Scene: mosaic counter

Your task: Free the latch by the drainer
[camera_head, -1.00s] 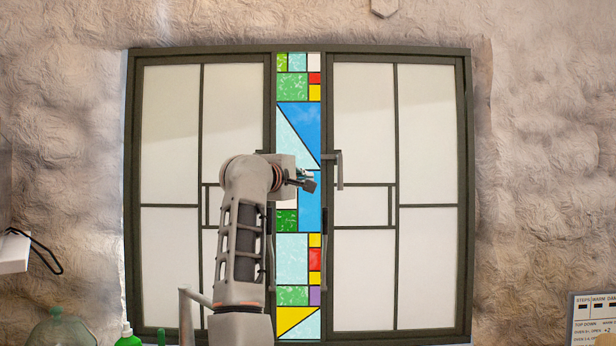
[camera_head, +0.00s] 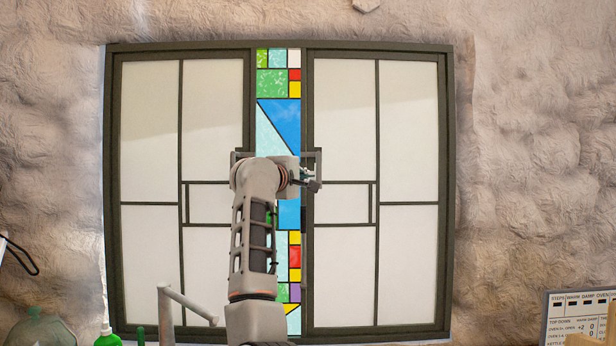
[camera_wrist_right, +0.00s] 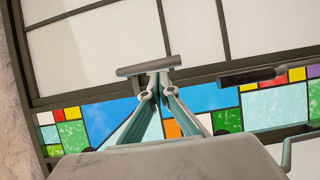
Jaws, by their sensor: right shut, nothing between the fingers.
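A window with two pale-paned sashes fills the wall. A grey latch handle (camera_head: 319,163) sits on the right sash's inner edge, and a second latch (camera_head: 236,156) on the left sash, partly behind my arm. My right gripper (camera_head: 313,182) is shut and empty at the lower end of the right latch. In the right wrist view a grey latch bar (camera_wrist_right: 142,68) lies just past my fingertips (camera_wrist_right: 158,90); whether they touch cannot be told. No drainer shows in these views. My left gripper is out of view.
A coloured glass strip (camera_head: 278,85) runs between the sashes. In the right wrist view another dark bar (camera_wrist_right: 247,76) lies to the right. A grey pipe (camera_head: 185,304), green bottle (camera_head: 106,337) and a sign (camera_head: 572,318) stand low in the head view.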

